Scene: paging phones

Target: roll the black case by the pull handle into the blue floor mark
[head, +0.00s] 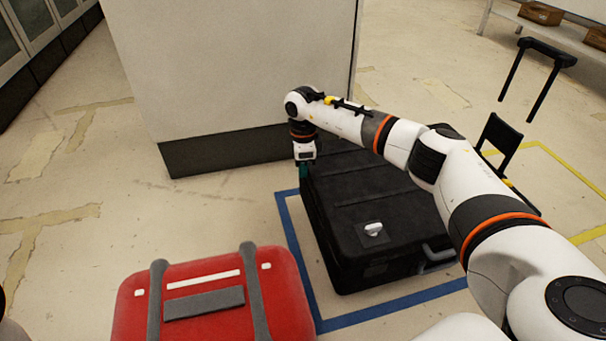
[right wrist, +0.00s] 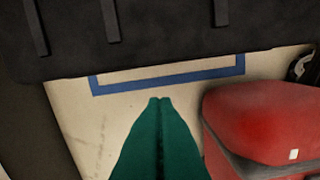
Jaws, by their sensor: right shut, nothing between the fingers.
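The black case (head: 350,215) lies over the blue floor mark (head: 296,245); blue line shows along its left and near sides. Its right part is hidden behind my right arm. In the right wrist view the case (right wrist: 150,38) fills the top and the blue mark (right wrist: 170,86) shows beside it. A black pull handle (head: 547,50) on two rods stands at the upper right; where it joins is not clear. My right gripper (head: 303,172), with teal fingers, points down beside the case's far left edge. Its fingers (right wrist: 158,102) are shut and empty. My left gripper is out of view.
A red suitcase (head: 215,300) stands close to the near left of the blue mark. A pale cabinet block (head: 235,70) is behind the case. A yellow floor line (head: 570,170) runs at the right. Open floor lies at the left.

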